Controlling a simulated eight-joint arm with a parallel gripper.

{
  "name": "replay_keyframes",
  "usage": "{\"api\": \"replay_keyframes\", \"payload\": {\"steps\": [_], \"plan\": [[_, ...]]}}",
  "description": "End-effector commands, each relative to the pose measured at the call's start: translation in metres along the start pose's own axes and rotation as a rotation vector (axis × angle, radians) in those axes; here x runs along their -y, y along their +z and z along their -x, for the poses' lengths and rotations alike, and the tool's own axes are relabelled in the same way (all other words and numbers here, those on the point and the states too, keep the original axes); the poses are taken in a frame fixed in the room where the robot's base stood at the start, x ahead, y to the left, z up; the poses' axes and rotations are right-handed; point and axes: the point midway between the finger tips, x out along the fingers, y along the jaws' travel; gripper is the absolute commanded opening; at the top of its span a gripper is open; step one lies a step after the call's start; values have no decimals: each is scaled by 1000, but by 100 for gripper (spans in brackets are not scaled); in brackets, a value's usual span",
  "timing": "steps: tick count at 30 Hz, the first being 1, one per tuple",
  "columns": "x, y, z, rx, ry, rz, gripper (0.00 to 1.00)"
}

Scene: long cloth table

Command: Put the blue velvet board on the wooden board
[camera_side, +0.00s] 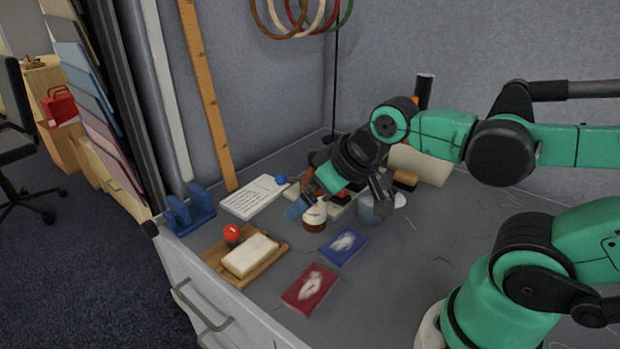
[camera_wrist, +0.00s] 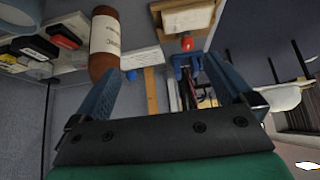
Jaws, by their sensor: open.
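The blue velvet board (camera_side: 342,246) lies flat on the grey table in the side view, with a pale shape on its face. The wooden board (camera_side: 262,279) lies to its left, near the table's edge, bearing a cream block (camera_side: 250,255) and a red-topped item (camera_side: 232,234). It also shows in the wrist view (camera_wrist: 206,33) at the top. My gripper (camera_side: 333,203) is open and empty, above and behind the blue board in the side view. Its two blue fingers stand apart in the wrist view (camera_wrist: 162,66). The blue board is not visible in the wrist view.
A red board (camera_side: 309,289) lies in front of the blue one. A labelled brown bottle (camera_side: 314,217) stands close to my gripper; it shows in the wrist view (camera_wrist: 104,45). A white card (camera_side: 254,196), blue stand (camera_side: 190,211) and several small items sit further back.

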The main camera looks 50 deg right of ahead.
Motion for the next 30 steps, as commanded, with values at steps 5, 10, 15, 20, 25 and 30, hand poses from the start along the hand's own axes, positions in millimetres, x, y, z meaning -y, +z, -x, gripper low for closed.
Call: {"api": "replay_keyframes", "payload": {"steps": [5, 10, 15, 20, 25, 30], "plan": [[0, -3, 4, 0, 0, 0, 100], [0, -17, 24, 0, 0, 0, 100], [-10, -31, 41, 51, 11, -110, 100], [-34, -31, 40, 198, 42, -438, 100], [-63, -30, 40, 371, 84, -838, 100], [-99, -26, 43, 566, 137, -1285, 100]]}}
